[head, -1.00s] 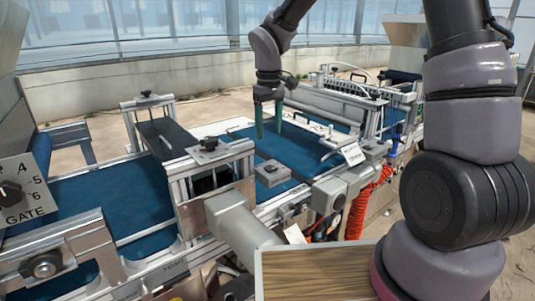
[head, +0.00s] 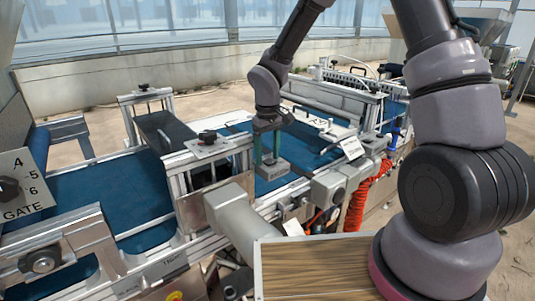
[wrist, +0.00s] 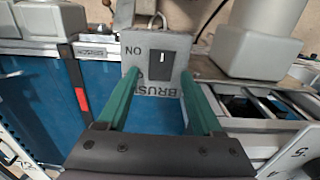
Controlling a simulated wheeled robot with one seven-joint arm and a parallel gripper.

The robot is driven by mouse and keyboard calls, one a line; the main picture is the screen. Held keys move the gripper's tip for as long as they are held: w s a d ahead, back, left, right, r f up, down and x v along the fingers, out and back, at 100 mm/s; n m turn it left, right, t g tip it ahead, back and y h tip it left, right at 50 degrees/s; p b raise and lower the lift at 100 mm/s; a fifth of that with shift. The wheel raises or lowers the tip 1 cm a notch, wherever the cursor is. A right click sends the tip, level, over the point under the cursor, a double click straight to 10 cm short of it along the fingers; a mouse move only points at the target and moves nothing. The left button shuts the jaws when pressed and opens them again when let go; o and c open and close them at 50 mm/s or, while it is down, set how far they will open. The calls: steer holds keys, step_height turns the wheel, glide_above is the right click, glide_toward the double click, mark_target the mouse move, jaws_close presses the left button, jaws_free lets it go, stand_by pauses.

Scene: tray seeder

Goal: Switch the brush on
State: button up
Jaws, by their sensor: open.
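The brush switch is a grey box with a black rocker (wrist: 161,64) in its face. In the head view the box (head: 269,168) sits at the near edge of the blue belt, under my gripper (head: 267,152). My gripper is open, with its green fingers pointing at the box. In the wrist view the fingertips (wrist: 160,74) lie either side of the rocker; I cannot tell whether they touch the box. Which way the rocker is tipped is too small to tell.
The blue belt (head: 130,190) runs through metal frames. A grey motor housing (head: 232,212) stands just left of the box's front, and another grey housing (head: 334,185) is to the right. A GATE dial (head: 10,188) is at far left. A wooden-topped surface (head: 315,270) is in front.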

steer(key=shift+c, duration=0.3)
jaws_close()
steer(key=t+y, duration=0.1)
steer(key=s+t+y, duration=0.1)
steer(key=t, duration=0.1)
steer(key=shift+s+d+r, duration=0.1)
steer(key=shift+d, duration=0.25)
steer(key=shift+t+y, duration=0.3)
steer(key=shift+t, duration=0.2)
steer(key=shift+d, duration=0.1)
